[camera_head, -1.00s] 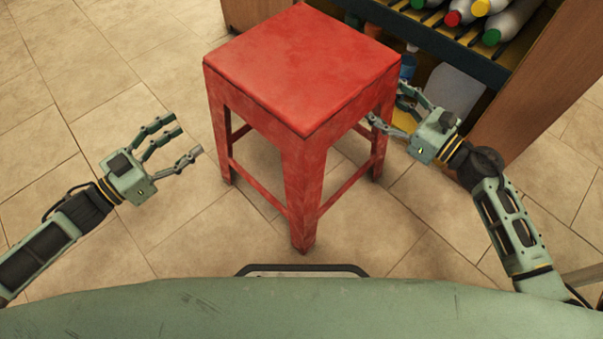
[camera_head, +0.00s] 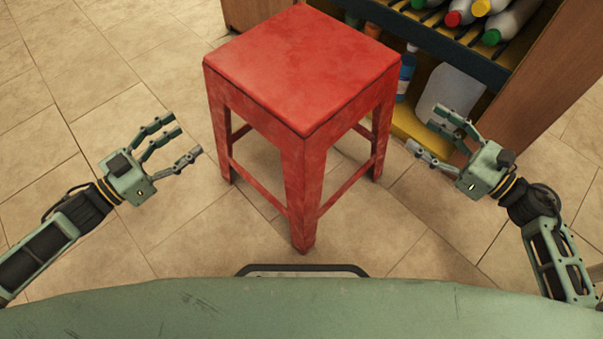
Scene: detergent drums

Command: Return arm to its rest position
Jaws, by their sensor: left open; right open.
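My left gripper (camera_head: 178,146) is open and empty, to the left of the red stool and apart from it. My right gripper (camera_head: 428,133) is open and empty, to the right of the stool, in front of the lower part of the shelf unit. Its fingers point to the left, with a gap to the stool's nearest leg.
A red stool (camera_head: 302,65) with a bare top stands in the middle. Behind it, a wooden shelf unit (camera_head: 548,85) holds several bottles on its upper shelf, with a blue bottle (camera_head: 405,72) and a pale jug (camera_head: 450,92) below. Tiled floor (camera_head: 85,65) is clear at left.

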